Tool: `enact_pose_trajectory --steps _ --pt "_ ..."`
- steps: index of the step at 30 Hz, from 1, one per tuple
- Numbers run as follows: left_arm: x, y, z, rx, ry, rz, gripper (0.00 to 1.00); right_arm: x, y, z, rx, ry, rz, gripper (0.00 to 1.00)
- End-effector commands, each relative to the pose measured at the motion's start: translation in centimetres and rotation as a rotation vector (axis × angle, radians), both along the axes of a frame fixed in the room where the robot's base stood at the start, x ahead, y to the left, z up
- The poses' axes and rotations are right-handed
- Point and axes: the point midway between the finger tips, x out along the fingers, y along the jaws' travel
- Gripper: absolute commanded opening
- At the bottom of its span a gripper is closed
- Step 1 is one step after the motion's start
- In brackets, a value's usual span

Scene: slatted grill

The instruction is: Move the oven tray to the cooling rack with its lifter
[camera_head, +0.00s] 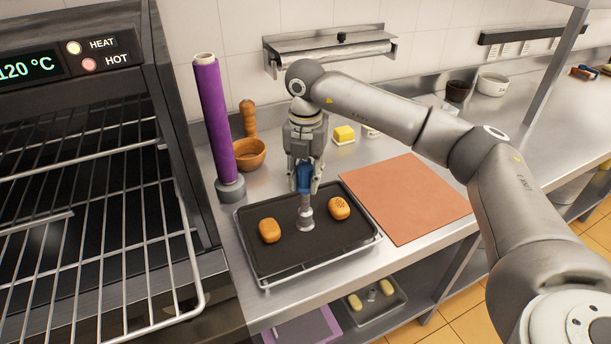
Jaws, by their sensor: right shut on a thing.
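The dark oven tray (285,256) carries two brown bread rolls, one on the left (269,230) and one on the right (339,208). It sits on a wire cooling rack (331,260) on the steel counter, beside the oven. My right gripper (304,186) points down over the tray, shut on the blue handle of the lifter (306,216). The lifter's metal lower end stands upright at the middle of the tray, between the rolls, and appears to touch it. My left gripper is not in view.
The open oven (90,200) with wire shelves and a lit 120 °C display stands at left. A purple roll (212,120) stands upright behind the tray, near a wooden bowl (249,155). An orange-brown mat (404,198) lies right of the tray. A lower shelf holds another tray (364,319).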

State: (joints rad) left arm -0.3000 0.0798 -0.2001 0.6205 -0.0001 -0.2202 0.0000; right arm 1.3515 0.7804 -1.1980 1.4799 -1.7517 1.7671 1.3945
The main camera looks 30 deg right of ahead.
Motion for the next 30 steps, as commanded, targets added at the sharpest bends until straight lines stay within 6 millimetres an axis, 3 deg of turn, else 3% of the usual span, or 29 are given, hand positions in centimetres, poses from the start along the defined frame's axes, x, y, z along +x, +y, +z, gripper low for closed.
enact_pose_trajectory --steps 10,22,30 --pt "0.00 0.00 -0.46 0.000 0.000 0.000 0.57 -0.08 0.07 -0.21 0.000 0.004 0.257 0.00" --pt "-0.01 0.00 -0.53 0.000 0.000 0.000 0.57 -0.13 0.09 -0.28 0.000 0.007 0.308 0.00" --pt "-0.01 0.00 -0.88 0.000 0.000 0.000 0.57 -0.16 0.12 -0.33 0.000 0.009 0.534 0.00"
